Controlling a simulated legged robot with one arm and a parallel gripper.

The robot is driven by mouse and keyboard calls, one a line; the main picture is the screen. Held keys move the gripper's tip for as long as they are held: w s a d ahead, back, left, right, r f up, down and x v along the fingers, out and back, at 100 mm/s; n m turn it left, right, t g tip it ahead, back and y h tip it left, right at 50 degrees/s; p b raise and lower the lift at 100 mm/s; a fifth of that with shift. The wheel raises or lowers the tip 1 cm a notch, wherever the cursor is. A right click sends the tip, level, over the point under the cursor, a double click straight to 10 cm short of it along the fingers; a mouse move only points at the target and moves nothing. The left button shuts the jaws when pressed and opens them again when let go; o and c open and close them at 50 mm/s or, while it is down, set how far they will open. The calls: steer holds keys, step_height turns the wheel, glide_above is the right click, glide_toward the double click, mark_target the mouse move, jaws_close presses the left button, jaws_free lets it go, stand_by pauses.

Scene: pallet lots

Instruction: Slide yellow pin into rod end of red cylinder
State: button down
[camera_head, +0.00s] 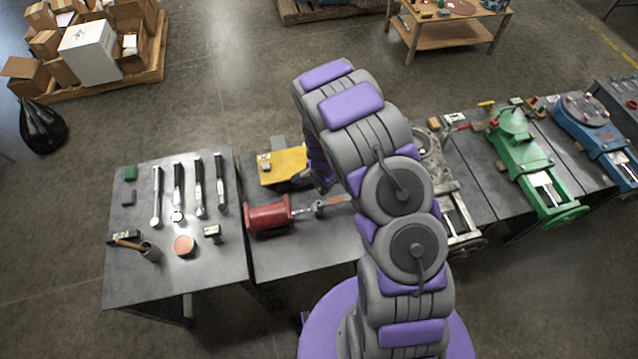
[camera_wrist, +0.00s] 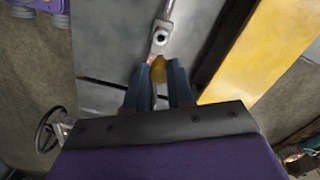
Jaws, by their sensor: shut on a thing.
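The red cylinder (camera_head: 268,218) lies on a dark metal table, its rod pointing right in the head view. The rod end (camera_wrist: 160,38), a grey eye with a dark hole, shows near the top of the wrist view. My gripper (camera_wrist: 158,66) is shut on the yellow pin (camera_wrist: 159,77), which sits between its two dark fingers. The pin is just below the rod end's eye in the wrist view, beside the hole rather than over it. I cannot tell whether they touch. In the head view my arm hides the pin and most of the gripper.
A yellow plate (camera_head: 284,164) lies behind the cylinder and along the gripper's right side in the wrist view (camera_wrist: 262,50). A left table (camera_head: 128,284) holds several wrenches and a cup. A green machine (camera_head: 515,150) stands to the right.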

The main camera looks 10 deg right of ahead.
steer(key=shift+f, duration=0.55)
steer(key=shift+a+f+b, duration=0.3)
steer(key=shift+a+f, duration=0.65)
steer(key=shift+f, duration=0.45)
steer(key=shift+d, duration=0.75)
steer(key=shift+a, duration=0.8)
steer(key=shift+s+d, duration=0.1)
steer(key=shift+d, duration=0.55)
steer(key=shift+a+f, duration=0.1)
steer(key=shift+f, duration=0.7)
steer(key=shift+r, duration=0.1)
